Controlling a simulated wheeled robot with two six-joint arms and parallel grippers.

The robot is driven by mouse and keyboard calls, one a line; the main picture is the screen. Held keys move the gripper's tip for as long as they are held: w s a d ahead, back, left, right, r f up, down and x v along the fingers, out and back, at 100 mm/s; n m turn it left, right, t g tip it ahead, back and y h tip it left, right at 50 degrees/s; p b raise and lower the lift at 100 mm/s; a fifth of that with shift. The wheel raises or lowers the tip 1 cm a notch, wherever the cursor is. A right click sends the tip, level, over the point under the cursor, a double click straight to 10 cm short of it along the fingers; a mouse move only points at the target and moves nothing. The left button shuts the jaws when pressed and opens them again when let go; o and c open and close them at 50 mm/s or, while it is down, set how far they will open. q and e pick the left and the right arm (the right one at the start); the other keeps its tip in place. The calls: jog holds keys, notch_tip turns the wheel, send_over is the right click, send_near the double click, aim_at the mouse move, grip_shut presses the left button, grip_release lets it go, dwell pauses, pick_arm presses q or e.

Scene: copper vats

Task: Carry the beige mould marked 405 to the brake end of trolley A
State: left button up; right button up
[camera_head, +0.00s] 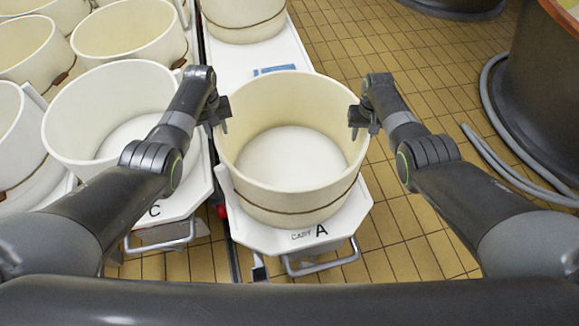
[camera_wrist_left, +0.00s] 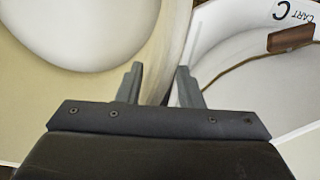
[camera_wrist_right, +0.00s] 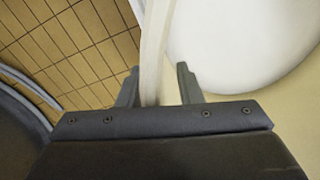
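A large round beige mould (camera_head: 262,198) with a dark band low on its wall stands on the near end of trolley A (camera_head: 250,235). I see no 405 marking on it. My left gripper (camera_head: 219,112) is at the left side of its rim, and in the left wrist view the rim (camera_wrist_left: 172,60) passes between its two spread fingers. My right gripper (camera_head: 364,118) is at the right side, with the rim (camera_wrist_right: 155,50) between its spread fingers and small gaps beside it. The mould sits level on the trolley. I cannot make out the brake.
Trolley C (camera_head: 172,212) stands close on the left with a white mould (camera_head: 70,135). Several more moulds crowd the far left. Another mould (camera_head: 243,22) stands at trolley A's far end, beyond a blue mark (camera_head: 275,70). Tiled floor is free on the right, before a dark vat (camera_head: 545,90) and grey hose.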

pick_arm(q)
notch_tip(320, 180, up, 12)
jog(key=shift+f, duration=0.1)
pick_arm(e)
jog(key=shift+r, duration=0.15)
notch_tip(320, 180, up, 12)
jog(key=shift+f, duration=0.1)
dwell(0.7)
dwell(0.3)
pick_arm(q)
jog(key=shift+s, duration=0.1)
pick_arm(e)
jog(key=shift+s, duration=0.1)
